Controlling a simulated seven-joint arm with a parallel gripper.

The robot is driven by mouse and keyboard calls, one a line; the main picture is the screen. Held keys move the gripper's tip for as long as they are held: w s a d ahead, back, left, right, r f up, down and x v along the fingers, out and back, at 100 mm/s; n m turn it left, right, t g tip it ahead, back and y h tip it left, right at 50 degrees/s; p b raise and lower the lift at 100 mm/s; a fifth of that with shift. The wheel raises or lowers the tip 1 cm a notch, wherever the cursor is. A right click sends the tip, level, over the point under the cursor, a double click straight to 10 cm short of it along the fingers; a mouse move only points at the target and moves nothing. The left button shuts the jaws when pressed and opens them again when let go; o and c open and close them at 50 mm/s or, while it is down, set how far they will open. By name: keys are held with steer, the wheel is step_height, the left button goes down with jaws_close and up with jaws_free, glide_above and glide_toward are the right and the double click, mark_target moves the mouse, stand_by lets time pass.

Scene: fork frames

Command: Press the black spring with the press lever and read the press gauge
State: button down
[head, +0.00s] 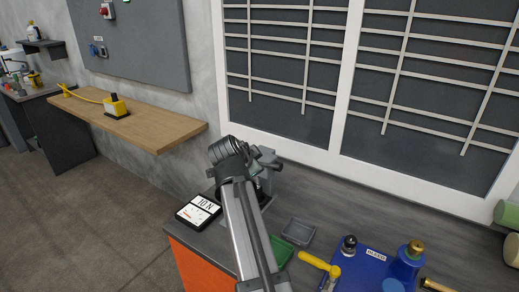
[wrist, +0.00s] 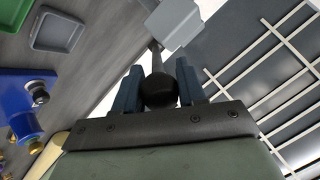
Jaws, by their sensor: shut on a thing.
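My gripper (wrist: 158,80) is shut on the round black knob (wrist: 158,92) of the press lever, with one blue-grey finger on each side. The lever's grey rod (wrist: 157,60) runs from the knob to the grey press head (wrist: 173,22). In the head view the press (head: 268,160) is mostly behind my arm, and my fingertips are hidden there. The press gauge (head: 198,212) lies left of my arm at the bench corner; its display shows "10 N" above a smaller scale with a red mark. The black spring is not visible in either view.
Right of my arm are a grey tray (head: 298,231), a green tray (head: 281,250) and a blue fixture (head: 358,262) marked "BLEED" with a yellow handle (head: 318,263). The window (head: 340,100) wall stands close behind. A wooden shelf (head: 150,128) is at left.

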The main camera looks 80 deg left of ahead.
steer(key=shift+t+y, duration=0.4)
steer(key=shift+y, duration=0.1)
steer(key=shift+s+d+f, duration=0.25)
steer(key=shift+d+f, duration=0.05)
steer(key=shift+f, duration=0.45)
steer(key=shift+s+d+f, duration=0.25)
steer(key=shift+d+f, duration=0.05)
steer(key=shift+f, duration=0.45)
steer(key=shift+s+d+f, duration=0.25)
steer(key=shift+d+f, duration=0.05)
steer(key=shift+f, duration=0.45)
steer(key=c, duration=0.7)
jaws_free()
steer(key=shift+a, duration=0.1)
steer(key=v, duration=1.4)
steer(key=shift+f, duration=0.1)
steer(key=shift+w, duration=0.1)
